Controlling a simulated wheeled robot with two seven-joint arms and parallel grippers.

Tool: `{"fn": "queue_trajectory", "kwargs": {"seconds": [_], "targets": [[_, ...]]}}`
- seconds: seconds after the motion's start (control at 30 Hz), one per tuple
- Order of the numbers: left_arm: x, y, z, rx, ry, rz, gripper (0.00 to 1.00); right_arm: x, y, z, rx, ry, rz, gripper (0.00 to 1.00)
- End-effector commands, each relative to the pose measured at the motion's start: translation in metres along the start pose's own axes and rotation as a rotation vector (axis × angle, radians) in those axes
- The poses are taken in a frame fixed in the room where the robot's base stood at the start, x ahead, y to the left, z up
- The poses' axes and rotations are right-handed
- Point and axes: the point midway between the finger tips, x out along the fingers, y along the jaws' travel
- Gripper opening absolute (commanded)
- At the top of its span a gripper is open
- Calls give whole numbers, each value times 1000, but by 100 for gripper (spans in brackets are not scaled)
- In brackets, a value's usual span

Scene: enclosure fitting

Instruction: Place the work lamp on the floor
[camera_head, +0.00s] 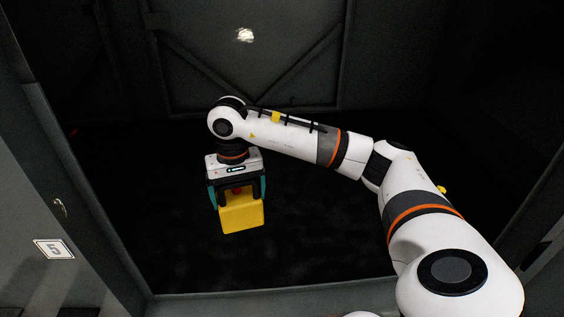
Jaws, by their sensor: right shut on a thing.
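The work lamp (242,216) is a yellow block with a darker upper part, held inside the dark enclosure. My right gripper (238,195) points down and is shut on the lamp's upper part, with a teal-edged finger on each side. The lamp hangs below the gripper over the dark floor (310,235). I cannot tell whether its underside touches the floor. The fingers and the gripper body hide the top of the lamp. My left gripper is not in view.
The enclosure has a braced back wall (290,50) with a bright spot on it. A raised front sill (270,303) runs along the bottom. The floor around the lamp looks clear but very dark.

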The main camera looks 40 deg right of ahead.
Motion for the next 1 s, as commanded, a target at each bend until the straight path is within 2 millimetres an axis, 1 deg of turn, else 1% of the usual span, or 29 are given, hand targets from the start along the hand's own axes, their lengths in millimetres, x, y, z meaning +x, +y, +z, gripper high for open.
{"fn": "queue_trajectory", "kwargs": {"seconds": [0.03, 0.2, 0.4, 0.53, 0.67, 0.73, 0.9, 1.0], "targets": [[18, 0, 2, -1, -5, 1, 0, 19, -5, 7, 26, -2, 3, 41], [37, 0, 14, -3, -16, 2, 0, 48, -24, 26, 104, -2, 2, 41], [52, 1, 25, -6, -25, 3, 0, 73, -44, 43, 179, -2, 2, 41], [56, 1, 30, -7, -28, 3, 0, 83, -52, 50, 210, -3, 2, 41], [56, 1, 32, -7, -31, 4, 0, 87, -57, 52, 225, -2, 3, 41], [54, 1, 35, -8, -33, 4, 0, 94, -58, 53, 228, 0, 1, 41], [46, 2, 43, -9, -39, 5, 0, 124, -58, 52, 229, 2, 0, 41], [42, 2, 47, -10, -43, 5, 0, 138, -58, 52, 229, 0, 0, 41]]}}
